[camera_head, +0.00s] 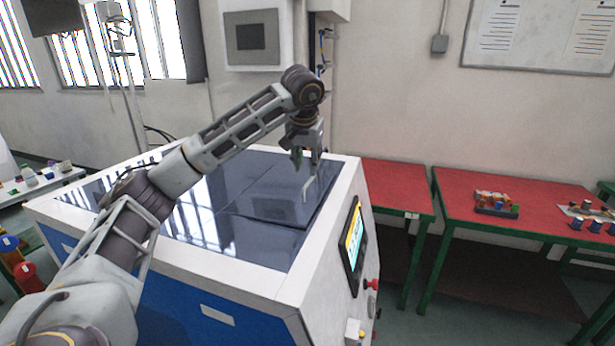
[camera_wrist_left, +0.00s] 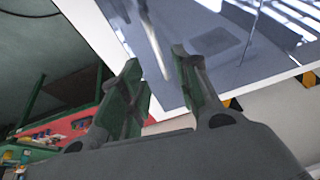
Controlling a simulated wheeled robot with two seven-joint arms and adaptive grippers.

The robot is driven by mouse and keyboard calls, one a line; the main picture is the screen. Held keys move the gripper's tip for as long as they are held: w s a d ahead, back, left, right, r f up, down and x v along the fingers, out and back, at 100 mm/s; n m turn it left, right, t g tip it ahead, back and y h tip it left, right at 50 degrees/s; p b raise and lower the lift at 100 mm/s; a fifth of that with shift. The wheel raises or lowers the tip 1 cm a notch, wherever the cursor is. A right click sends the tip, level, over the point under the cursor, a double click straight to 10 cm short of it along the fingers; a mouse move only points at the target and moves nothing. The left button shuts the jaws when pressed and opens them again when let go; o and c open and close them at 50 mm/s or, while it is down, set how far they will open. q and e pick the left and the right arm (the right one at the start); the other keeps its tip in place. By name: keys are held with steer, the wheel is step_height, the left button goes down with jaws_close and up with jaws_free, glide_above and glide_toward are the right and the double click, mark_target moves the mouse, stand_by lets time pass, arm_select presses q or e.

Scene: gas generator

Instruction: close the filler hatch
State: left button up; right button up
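The generator (camera_head: 190,252) is a white and blue cabinet with a dark, glossy top. The filler hatch (camera_head: 262,203) is a dark panel in the right part of that top, with a dark line along its near edge. I cannot tell how far it is raised. A pale bar-shaped handle (camera_head: 305,190) stands near its right side; it also shows in the left wrist view (camera_wrist_left: 155,42). My left gripper (camera_head: 307,165) points down just above the handle. Its fingers (camera_wrist_left: 160,88) are apart, with nothing gripped between them. My right gripper is out of view.
A control screen (camera_head: 353,238) and a red button (camera_head: 371,284) are on the cabinet's right side. Red-topped tables (camera_head: 530,215) with small coloured parts stand at the right. A white table (camera_head: 45,181) is at the far left.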

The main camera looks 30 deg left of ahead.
mark_target(308, 183)
arm_select(q)
steer(key=x, duration=0.4)
steer(key=shift+f, duration=0.2)
steer(key=shift+w+a+f, duration=0.1)
steer(key=shift+w+f, duration=0.1)
steer(key=shift+f, duration=0.1)
steer(key=shift+w+a+f, duration=0.1)
steer(key=shift+w+f, duration=0.05)
steer(key=shift+f, duration=0.3)
steer(key=c, duration=0.7)
jaws_close()
steer(key=shift+d+f, duration=0.15)
steer(key=shift+f, duration=0.45)
steer(key=shift+d+f, duration=0.15)
steer(key=shift+f, duration=0.45)
steer(key=shift+d+f, duration=0.1)
steer(key=shift+f, duration=0.15)
steer(key=o, duration=0.7)
jaws_free()
steer(key=shift+c, duration=0.2)
steer(key=shift+o, duration=0.2)
steer(key=shift+w, duration=0.2)
steer(key=shift+r, duration=0.1)
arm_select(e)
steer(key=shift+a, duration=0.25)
